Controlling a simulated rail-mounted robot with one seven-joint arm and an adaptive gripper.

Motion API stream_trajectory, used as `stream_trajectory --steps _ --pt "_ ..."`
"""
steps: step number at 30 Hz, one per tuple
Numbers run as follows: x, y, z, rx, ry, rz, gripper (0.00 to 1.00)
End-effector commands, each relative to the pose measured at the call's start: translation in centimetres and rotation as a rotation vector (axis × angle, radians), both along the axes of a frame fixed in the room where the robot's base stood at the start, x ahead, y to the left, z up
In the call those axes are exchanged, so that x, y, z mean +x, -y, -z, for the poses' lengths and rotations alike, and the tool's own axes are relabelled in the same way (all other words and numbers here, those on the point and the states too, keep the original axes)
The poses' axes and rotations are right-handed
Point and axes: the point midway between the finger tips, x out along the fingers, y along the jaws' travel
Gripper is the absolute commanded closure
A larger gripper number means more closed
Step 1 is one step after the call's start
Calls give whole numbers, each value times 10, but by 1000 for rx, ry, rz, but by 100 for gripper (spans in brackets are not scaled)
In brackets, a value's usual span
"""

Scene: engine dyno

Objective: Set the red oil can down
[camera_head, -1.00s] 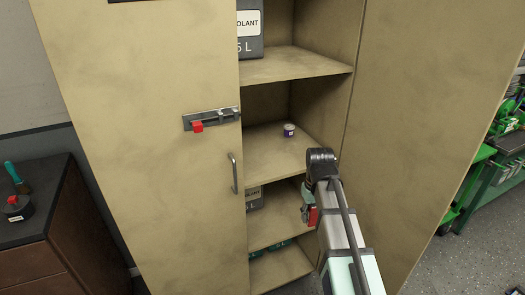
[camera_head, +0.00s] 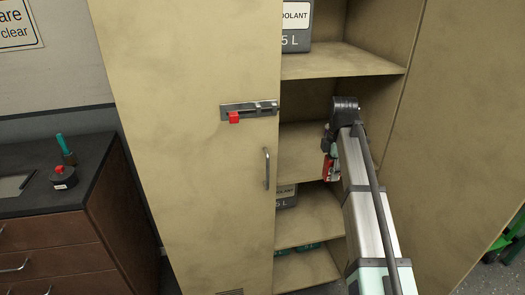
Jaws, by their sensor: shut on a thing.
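The red oil can (camera_head: 328,168) shows as a small red patch beside my arm in the open cabinet, at about the height of the middle shelf (camera_head: 305,142). My gripper (camera_head: 326,153) is shut on it. My arm covers much of the gripper and the can. I cannot tell whether the can touches the shelf.
The cabinet's left door (camera_head: 190,150), with a latch (camera_head: 249,109) and handle (camera_head: 267,168), stands left of the opening. The middle shelf's visible left part is clear. A dark workbench (camera_head: 45,190) is at left.

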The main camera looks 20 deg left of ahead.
Motion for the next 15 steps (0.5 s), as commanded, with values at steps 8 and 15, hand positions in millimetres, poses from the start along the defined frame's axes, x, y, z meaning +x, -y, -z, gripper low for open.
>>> stream_trajectory --steps 8,15 --pt "21 -13 -7 0 -1 -92 100" --pt "71 -41 -9 -1 -2 -90 100"
